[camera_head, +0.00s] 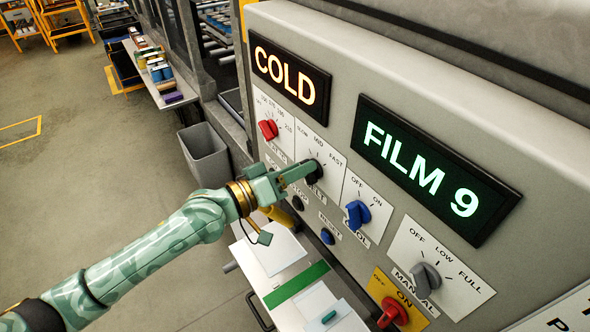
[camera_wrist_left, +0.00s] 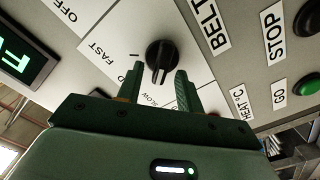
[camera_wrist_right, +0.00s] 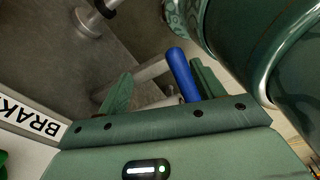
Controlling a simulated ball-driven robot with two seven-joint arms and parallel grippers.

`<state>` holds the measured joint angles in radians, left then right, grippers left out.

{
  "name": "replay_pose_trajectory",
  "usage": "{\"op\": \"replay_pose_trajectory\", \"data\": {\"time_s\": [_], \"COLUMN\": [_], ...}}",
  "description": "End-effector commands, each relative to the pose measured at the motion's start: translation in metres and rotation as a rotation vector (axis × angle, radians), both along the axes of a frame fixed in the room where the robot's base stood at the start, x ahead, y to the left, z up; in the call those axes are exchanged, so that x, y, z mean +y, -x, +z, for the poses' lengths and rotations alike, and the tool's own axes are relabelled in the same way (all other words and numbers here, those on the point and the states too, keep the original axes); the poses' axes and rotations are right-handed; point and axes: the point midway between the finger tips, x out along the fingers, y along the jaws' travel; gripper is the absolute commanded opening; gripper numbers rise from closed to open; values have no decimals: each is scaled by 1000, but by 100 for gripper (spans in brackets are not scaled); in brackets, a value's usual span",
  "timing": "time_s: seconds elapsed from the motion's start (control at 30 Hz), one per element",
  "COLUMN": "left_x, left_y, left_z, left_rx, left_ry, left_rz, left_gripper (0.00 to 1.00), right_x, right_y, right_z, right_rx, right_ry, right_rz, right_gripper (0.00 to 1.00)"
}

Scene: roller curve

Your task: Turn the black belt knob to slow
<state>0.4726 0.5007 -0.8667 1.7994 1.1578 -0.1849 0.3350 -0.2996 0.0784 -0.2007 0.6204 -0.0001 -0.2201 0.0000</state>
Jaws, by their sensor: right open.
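The black belt knob (camera_head: 314,172) sits on the white dial panel marked SLOW, MID and FAST. It also shows in the left wrist view (camera_wrist_left: 160,54), its ridge running nearly upright in the picture with a pale mark at the lower end, on the SLOW side. My left gripper (camera_head: 306,171) is right at the knob. In the left wrist view its fingers (camera_wrist_left: 160,74) are partly closed, one on each side of the knob; whether they touch it is unclear. The left finger hides part of the dial. My right gripper (camera_wrist_right: 160,82) is open, with a blue handle (camera_wrist_right: 182,74) between its fingers.
A red knob (camera_head: 268,129) is left of the belt knob, a blue knob (camera_head: 357,214) right, and a grey knob (camera_head: 425,279) further right. COLD (camera_head: 290,78) and FILM 9 (camera_head: 420,165) displays sit above. A grey bin (camera_head: 204,155) stands on the floor.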

Motion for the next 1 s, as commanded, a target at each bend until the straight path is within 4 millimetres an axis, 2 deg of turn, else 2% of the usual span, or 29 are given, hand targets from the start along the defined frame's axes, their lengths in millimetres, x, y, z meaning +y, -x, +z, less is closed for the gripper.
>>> {"op": "replay_pose_trajectory", "data": {"time_s": [0.23, 0.37, 0.73, 0.9, 1.0], "left_x": [3, 17, 97, 120, 127], "left_y": [2, 11, 69, 86, 91], "left_z": [-1, -2, -6, -5, -3], "left_rx": [0, 0, 0, 1, 0], "left_ry": [-1, -2, -8, -6, -4], "left_rz": [1, 2, 0, 0, -1], "left_gripper": [36, 36, 36, 36, 36], "right_x": [0, 0, -2, -2, -2], "right_y": [0, 0, 1, 1, 2], "right_z": [-1, -4, -36, -48, -52], "right_rx": [0, 1, 2, 3, 3], "right_ry": [0, 0, 3, 2, 2], "right_rz": [0, -1, 0, 0, 0], "right_gripper": [67, 67, 67, 67, 67]}}
